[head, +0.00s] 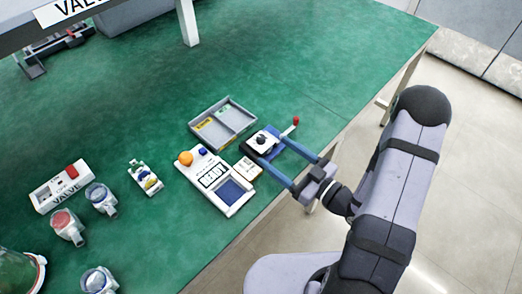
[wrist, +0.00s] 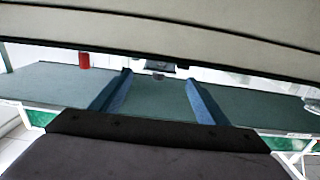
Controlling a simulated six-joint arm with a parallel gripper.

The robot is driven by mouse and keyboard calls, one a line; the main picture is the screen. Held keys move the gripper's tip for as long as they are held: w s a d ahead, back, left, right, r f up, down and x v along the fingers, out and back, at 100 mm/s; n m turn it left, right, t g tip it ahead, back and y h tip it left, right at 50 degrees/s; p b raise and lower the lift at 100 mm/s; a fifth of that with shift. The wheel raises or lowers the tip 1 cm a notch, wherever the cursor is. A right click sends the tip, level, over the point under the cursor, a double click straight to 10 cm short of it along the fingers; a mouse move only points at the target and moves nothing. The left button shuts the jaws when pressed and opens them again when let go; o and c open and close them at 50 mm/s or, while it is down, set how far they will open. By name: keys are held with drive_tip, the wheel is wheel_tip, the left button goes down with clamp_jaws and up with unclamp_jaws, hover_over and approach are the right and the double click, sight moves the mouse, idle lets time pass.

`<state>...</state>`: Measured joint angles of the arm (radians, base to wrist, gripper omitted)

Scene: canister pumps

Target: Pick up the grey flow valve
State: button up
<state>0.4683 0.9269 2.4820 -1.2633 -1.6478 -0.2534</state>
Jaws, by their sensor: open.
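No part is clearly marked as the grey flow valve. A red piece (wrist: 84,60) shows beyond the left finger, and a small dark piece (wrist: 160,66) shows far ahead.
A grey two-compartment tray (head: 224,121) and a white panel labelled READY (head: 213,177) stand close by. The table's front edge runs below my gripper.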

sight(264, 142)
drive_tip(key=shift+a, duration=0.15)
drive_tip(key=shift+p+x, duration=0.55)
drive_tip(key=shift+x, duration=0.85)
drive_tip(key=shift+p+x, duration=0.6)
drive_tip(key=shift+x, duration=1.5)
drive_tip(key=shift+w+r, duration=0.1)
drive_tip(key=shift+w, duration=0.05)
drive_tip(key=c, duration=1.3)
drive_tip(key=shift+r, duration=0.15)
drive_tip(key=shift+r+p, duration=0.3)
drive_tip(key=shift+r, duration=4.55)
drive_tip(key=shift+r, duration=0.1)
